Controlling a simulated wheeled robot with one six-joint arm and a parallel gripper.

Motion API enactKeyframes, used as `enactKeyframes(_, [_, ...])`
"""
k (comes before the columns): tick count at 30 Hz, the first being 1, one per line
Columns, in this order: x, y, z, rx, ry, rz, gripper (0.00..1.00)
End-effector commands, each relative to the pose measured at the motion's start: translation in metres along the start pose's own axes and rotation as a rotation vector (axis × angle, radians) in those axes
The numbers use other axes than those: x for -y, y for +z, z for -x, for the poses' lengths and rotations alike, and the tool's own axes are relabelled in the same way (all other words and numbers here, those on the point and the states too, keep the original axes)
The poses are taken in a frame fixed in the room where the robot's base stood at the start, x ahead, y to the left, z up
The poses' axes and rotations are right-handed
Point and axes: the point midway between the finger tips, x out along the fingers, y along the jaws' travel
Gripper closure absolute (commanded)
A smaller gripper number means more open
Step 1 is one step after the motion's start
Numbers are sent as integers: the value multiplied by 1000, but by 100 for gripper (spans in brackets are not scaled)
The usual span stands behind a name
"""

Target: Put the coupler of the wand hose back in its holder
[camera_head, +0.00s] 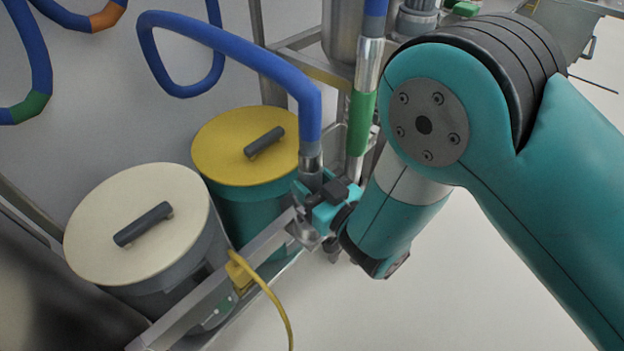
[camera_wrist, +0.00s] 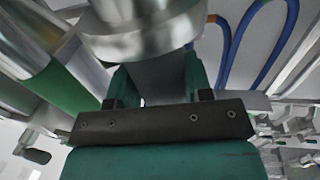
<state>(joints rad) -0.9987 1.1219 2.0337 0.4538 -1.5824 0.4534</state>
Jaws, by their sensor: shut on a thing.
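The wand hose (camera_head: 235,45) is blue and arches down to a silver coupler (camera_head: 311,163), which hangs roughly upright. My gripper (camera_head: 318,192) is shut on the coupler just below the hose end. In the wrist view the shiny round coupler (camera_wrist: 150,35) fills the top middle, between the teal fingers of my gripper (camera_wrist: 155,82). Below the gripper in the head view, a grey metal piece (camera_head: 303,234) shows at the rail. I cannot tell whether it is the holder or the coupler's lower end. The gripper hides where they meet.
A cream-lidded bin (camera_head: 160,250) and a yellow-lidded bin (camera_head: 220,145) stand left of the gripper, behind a metal rail (camera_head: 185,312). A yellow cable (camera_head: 270,292) hangs from the rail. A green-banded metal tube (camera_head: 361,125) stands close behind the gripper. Open floor lies front right.

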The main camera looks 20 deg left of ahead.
Motion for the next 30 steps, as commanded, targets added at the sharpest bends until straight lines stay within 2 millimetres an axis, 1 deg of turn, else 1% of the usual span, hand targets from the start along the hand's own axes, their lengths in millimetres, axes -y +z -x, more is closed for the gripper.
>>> enactKeyframes(3, [0, 6, 0, -2, 0, 0, 86])
enactKeyframes(14, [0, 6, 0, -3, 0, 0, 86])
enactKeyframes(26, [0, 25, -1, -3, 0, 0, 86])
enactKeyframes(30, [0, 27, -1, -4, 0, 0, 86])
